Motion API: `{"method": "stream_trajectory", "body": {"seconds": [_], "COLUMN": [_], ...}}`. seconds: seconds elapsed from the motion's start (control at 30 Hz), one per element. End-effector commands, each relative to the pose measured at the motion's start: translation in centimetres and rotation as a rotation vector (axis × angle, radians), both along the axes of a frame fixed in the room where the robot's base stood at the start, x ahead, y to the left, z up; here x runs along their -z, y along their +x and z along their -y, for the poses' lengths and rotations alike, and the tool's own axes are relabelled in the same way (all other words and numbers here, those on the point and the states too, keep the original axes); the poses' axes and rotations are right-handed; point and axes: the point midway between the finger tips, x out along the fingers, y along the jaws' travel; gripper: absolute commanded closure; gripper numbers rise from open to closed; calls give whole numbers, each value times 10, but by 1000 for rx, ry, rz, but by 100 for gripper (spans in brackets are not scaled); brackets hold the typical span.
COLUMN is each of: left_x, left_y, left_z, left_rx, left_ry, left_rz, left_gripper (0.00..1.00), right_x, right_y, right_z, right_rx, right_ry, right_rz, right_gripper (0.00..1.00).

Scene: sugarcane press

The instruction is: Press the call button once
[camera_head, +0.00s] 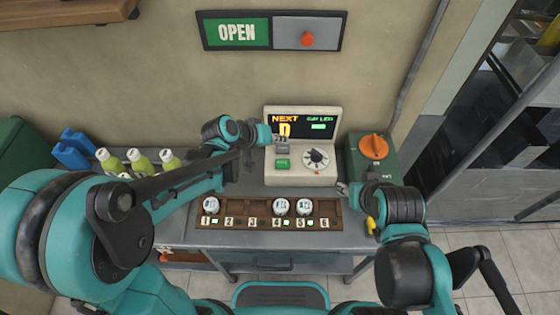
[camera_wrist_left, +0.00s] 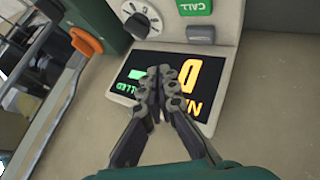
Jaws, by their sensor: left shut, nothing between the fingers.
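The call button is a green key (camera_head: 283,164) on the front of a cream console (camera_head: 300,178); in the left wrist view it is the green CALL key (camera_wrist_left: 195,6) at the top edge, upside down. A grey key (camera_wrist_left: 200,34) lies between it and the dark display (camera_wrist_left: 147,63). My left gripper (camera_head: 280,139) is shut and empty. Its fingertips (camera_wrist_left: 165,72) appear over the display, apart from the green key; their exact gap to the screen is unclear. My right gripper (camera_head: 343,188) is beside the console's lower right corner, its jaws too small to judge.
A dial (camera_head: 316,159) sits right of the green key. A green box with an orange knob (camera_head: 374,147) stands right of the console. A wooden rack (camera_head: 240,212) with several numbered slots and a few cups lies in front. Green bottles (camera_head: 140,160) stand at left.

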Motion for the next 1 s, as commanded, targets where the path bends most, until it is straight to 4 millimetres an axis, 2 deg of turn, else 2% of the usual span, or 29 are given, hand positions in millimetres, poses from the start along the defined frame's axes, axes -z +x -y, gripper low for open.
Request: {"method": "stream_trajectory", "body": {"seconds": [0.27,0.47,0.8,1.0], "left_x": [8,29,78,89], "left_y": [0,0,0,0], "left_z": [0,-1,0,0], "left_rx": [-1,-1,-1,-1], "left_ry": [1,1,1,1], "left_rz": [0,1,1,1], "left_gripper": [100,100,100,100], "right_x": [7,25,65,74], "right_y": [0,0,0,0], "right_z": [0,0,0,0], "right_rx": [0,0,0,0], "right_ry": [0,0,0,0], "right_rz": [0,0,0,0], "right_gripper": [60,60,60,60]}}
